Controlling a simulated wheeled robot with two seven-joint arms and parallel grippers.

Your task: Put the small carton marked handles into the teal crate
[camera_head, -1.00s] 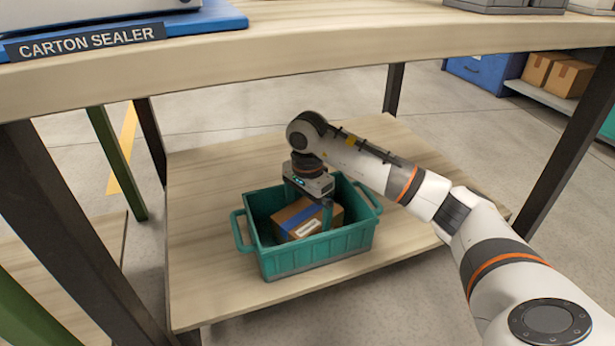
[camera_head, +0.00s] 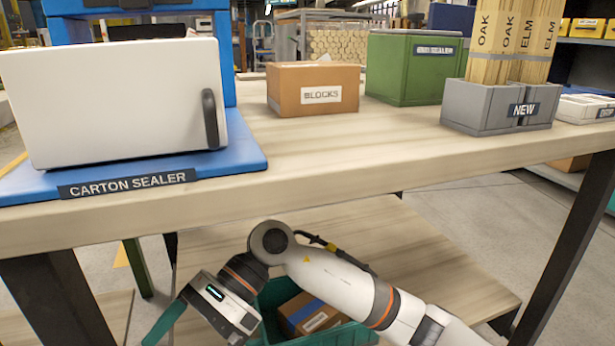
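The teal crate (camera_head: 345,334) stands on the lower wooden shelf, cut off by the bottom edge of the view. A small brown carton (camera_head: 296,308) with a blue band and a white label lies inside it; the label is too small to read. My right gripper (camera_head: 195,336) is outside the crate, to its left, tilted down and left. One teal finger stands out at the far left end of its body; the other is cut off or hidden. It looks open and holds nothing visible. My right forearm covers part of the crate. My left gripper is out of view.
The upper tabletop (camera_head: 330,165) overhangs the shelf, close above my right arm. It carries the carton sealer (camera_head: 120,100), a carton marked blocks (camera_head: 312,88), a green bin (camera_head: 412,68) and a grey holder (camera_head: 497,105) with wood strips. Dark table legs flank the shelf.

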